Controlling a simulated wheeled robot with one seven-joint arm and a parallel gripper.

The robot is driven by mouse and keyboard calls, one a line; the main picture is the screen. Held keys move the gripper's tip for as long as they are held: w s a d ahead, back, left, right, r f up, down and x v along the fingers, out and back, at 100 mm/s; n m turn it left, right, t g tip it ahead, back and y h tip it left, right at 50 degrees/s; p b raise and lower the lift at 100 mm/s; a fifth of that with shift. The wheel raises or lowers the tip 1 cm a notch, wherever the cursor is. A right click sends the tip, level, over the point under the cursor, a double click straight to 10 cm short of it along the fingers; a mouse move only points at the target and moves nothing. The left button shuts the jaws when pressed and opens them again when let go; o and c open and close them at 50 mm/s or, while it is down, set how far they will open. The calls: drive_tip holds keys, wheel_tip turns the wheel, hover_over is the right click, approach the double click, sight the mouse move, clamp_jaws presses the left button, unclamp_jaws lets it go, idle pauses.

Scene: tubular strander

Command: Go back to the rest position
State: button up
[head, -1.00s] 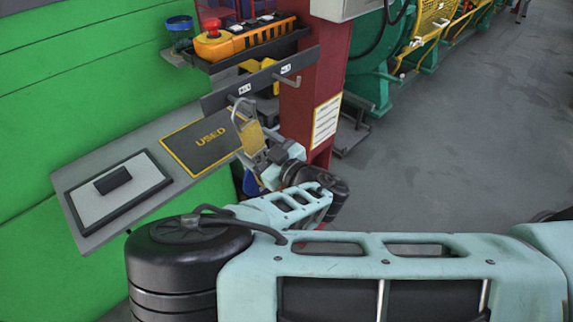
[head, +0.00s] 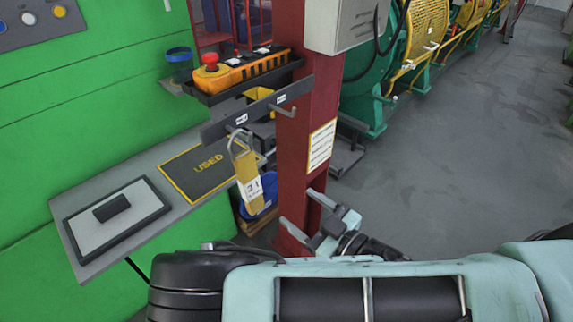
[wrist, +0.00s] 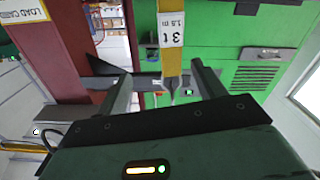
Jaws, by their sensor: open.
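A yellow sling (head: 247,175) with a white "3 t" label hangs by its pale loop from the left of the hook rail (head: 242,120) on the red column. My gripper (head: 318,222) is open and empty, below and to the right of the sling and apart from it, in front of the column. In the wrist view the sling (wrist: 171,58) shows beyond and between the open fingers of my gripper (wrist: 155,75).
A grey shelf (head: 115,225) at the left bears the dark "USED" mat (head: 207,168) and a framed pad. An orange control box (head: 243,70) sits above the rail. The red column (head: 300,150) stands close to my gripper. Grey floor at the right is clear.

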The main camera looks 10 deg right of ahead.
wheel_tip(320, 180, down, 4)
drive_tip(key=w+d+m+g+h, duration=0.2)
drive_tip(key=m+h, duration=0.6)
drive_tip(key=s+a+r+n+g, duration=0.2)
drive_tip(key=s+a+r+g, duration=0.4)
drive_tip(key=s+r+g, duration=0.5)
drive_tip(key=s+d+r+n+g, duration=0.1)
drive_tip(key=s+d+r+n, duration=0.1)
drive_tip(key=d+r, duration=0.1)
drive_tip(key=s+d+r+n+g+h, duration=0.1)
drive_tip(key=s+d+r+n, duration=0.1)
drive_tip(key=r, duration=0.4)
drive_tip(key=shift+s+d+r+n, duration=0.3)
drive_tip(key=shift+s+d, duration=0.2)
drive_tip(key=shift+s, duration=0.35)
